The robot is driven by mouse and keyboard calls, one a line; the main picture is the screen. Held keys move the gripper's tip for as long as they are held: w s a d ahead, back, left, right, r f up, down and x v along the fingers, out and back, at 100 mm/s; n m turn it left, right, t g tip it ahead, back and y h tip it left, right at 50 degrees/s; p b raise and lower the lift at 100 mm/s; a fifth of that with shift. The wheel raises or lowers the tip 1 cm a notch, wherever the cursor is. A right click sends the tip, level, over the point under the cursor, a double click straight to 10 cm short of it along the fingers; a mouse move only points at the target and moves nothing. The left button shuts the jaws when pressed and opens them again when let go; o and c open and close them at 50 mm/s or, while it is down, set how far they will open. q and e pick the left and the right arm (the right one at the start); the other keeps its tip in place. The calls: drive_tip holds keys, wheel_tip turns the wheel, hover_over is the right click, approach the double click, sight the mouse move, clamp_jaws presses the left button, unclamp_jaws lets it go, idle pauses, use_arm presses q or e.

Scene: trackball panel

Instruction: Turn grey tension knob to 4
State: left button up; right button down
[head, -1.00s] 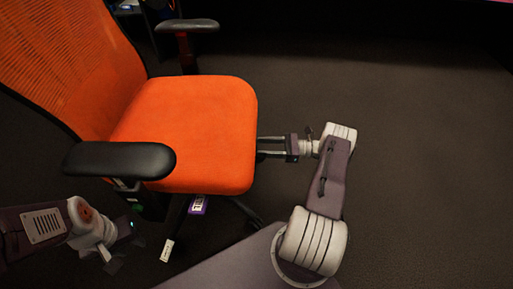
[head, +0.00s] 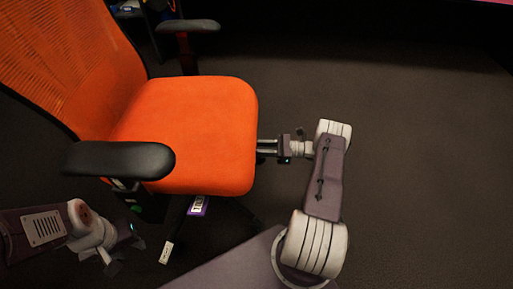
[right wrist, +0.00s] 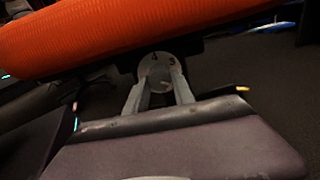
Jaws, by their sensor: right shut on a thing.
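The grey tension knob (right wrist: 160,78) sits under the front edge of the orange chair seat in the right wrist view. A pale dial (right wrist: 155,57) behind it shows a 4 and a 3 along its top. Where the knob's mark points is too small to tell. My right gripper (right wrist: 158,90) is shut on the knob, one finger on each side. In the head view my right gripper (head: 266,147) reaches to the seat's right edge, and the knob is hidden there. My left gripper (head: 114,262) hangs at the lower left, away from the knob; its jaws are unclear.
The orange seat (head: 195,130) overhangs the right fingertips. A black armrest (head: 120,159) stands near my left arm. A purple tag (head: 197,206) and a white tag (head: 167,252) hang below the seat. The dark floor (head: 430,150) at right is clear.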

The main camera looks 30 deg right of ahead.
drive_tip(key=n+p, duration=0.1)
drive_tip(key=n, duration=2.2)
drive_tip(key=shift+r+p, duration=0.1)
drive_tip(key=shift+p, duration=0.3)
drive_tip(key=shift+n, duration=0.4)
drive_tip(key=c, duration=1.1)
unclamp_jaws()
drive_tip(key=shift+w, duration=0.1)
drive_tip(key=shift+o, duration=0.2)
drive_tip(key=shift+d, duration=0.1)
